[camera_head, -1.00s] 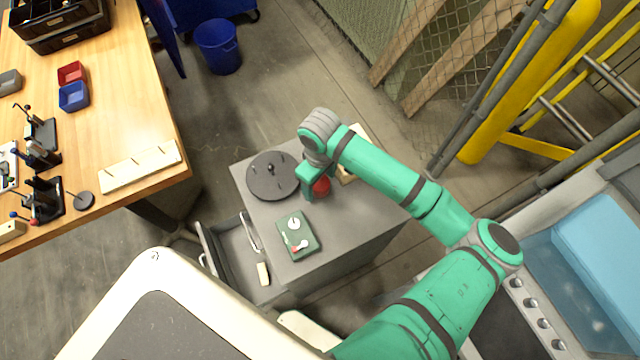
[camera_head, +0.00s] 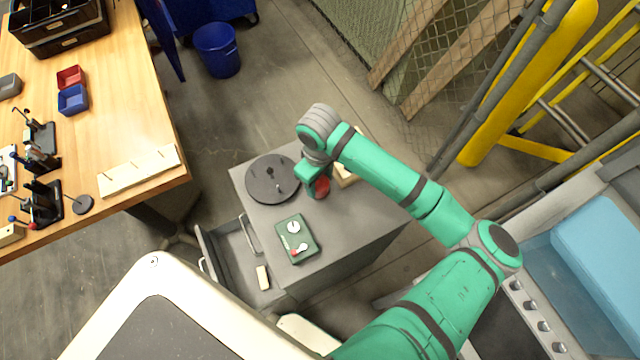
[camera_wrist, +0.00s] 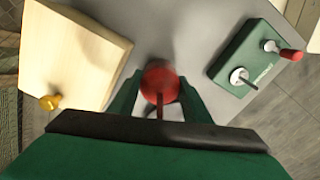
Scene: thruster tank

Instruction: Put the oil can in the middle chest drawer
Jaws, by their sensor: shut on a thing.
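The red oil can (camera_head: 322,187) is at the top of the grey chest (camera_head: 360,232), partly hidden by my arm in the head view. In the wrist view the oil can (camera_wrist: 159,82) sits between my fingers. My gripper (camera_head: 312,180) is shut on it; it also shows in the wrist view (camera_wrist: 158,98). Whether the can touches the chest top is unclear. A chest drawer (camera_head: 225,262) stands pulled out at the left side of the chest, with a pale block (camera_head: 263,277) in it. Which drawer level it is cannot be told clearly.
On the chest top are a dark round disc (camera_head: 271,179), a green box with a dial and red-tipped lever (camera_head: 296,239), and a pale wooden box (camera_head: 345,177) beside my gripper. A wooden workbench (camera_head: 125,150) stands left, a blue bucket (camera_head: 217,50) behind.

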